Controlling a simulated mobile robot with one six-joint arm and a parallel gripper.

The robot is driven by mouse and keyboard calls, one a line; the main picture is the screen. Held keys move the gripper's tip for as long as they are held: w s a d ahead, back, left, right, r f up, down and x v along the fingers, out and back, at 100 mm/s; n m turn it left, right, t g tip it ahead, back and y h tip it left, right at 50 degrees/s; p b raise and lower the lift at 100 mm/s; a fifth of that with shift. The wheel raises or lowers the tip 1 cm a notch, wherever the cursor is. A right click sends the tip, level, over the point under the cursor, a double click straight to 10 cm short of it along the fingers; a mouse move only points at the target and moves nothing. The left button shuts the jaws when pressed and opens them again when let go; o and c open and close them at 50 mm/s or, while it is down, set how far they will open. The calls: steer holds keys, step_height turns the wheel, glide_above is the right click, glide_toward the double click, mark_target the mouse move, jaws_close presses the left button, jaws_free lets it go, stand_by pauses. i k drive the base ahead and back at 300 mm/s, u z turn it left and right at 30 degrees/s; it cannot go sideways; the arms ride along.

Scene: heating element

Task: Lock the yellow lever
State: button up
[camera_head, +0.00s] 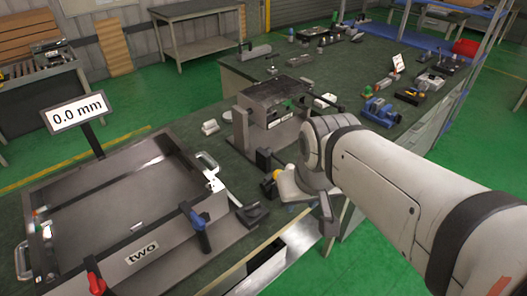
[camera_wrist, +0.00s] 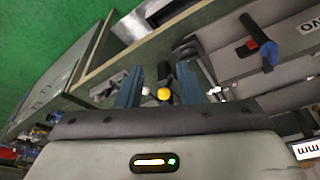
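The yellow lever shows as a round yellow knob (camera_head: 277,174) near the bench's front edge, just left of my wrist in the head view. In the wrist view the yellow knob (camera_wrist: 164,93) lies between the two blue-grey fingers of my gripper (camera_wrist: 160,88), with space on both sides. My gripper is open and appears to hold nothing. Whether the knob is within the fingers' depth or beyond their tips I cannot tell. The lever's shaft and base are mostly hidden by my arm and gripper.
A display (camera_head: 78,112) reads 0.0 mm. A metal box fixture (camera_head: 275,100) stands behind the knob. Several tools lie farther back.

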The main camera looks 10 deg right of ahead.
mark_target(273, 180)
steer(key=u, duration=0.4)
steer(key=k, duration=1.35)
steer(key=u, duration=0.1)
steer(key=i, duration=0.7)
steer(key=z, duration=0.7)
steer(key=i, duration=0.95)
steer(key=u, duration=0.05)
